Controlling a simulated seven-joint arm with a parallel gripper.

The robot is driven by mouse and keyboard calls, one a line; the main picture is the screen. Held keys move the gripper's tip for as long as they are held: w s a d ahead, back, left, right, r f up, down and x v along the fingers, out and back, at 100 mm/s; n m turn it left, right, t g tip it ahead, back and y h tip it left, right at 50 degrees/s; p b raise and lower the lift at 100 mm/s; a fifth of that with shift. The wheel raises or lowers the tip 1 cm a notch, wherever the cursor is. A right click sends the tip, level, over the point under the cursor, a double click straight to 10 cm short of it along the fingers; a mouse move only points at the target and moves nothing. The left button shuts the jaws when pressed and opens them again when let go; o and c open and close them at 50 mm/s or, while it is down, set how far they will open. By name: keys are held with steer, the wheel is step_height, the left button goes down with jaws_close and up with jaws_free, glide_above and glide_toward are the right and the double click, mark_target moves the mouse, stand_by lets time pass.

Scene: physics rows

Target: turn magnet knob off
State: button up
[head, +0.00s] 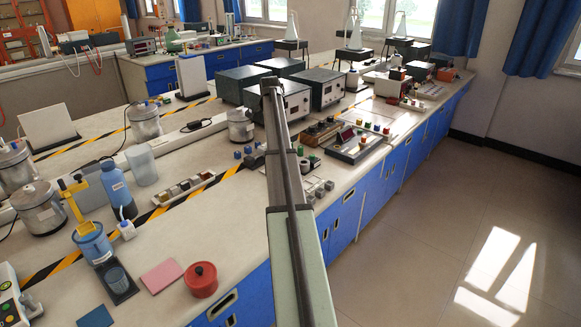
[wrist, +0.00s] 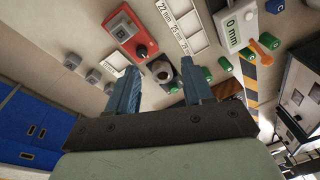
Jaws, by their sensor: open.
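In the wrist view, my gripper (wrist: 159,80) is open, its two blue-grey fingers apart with nothing held between them.
Several grey-fronted boxes (head: 290,100) stand on the bench behind my arm. A red round pot (head: 201,280) sits at the front edge.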

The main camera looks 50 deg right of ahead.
steer(key=s+d+y, duration=0.2)
steer(key=s+d, duration=0.1)
steer(key=s, duration=0.2)
steer(key=shift+g, duration=0.3)
steer(key=f, duration=1.4)
steer(key=shift+w+d, duration=0.2)
steer(key=shift+r, duration=0.1)
steer(key=shift+c, duration=0.2)
jaws_close()
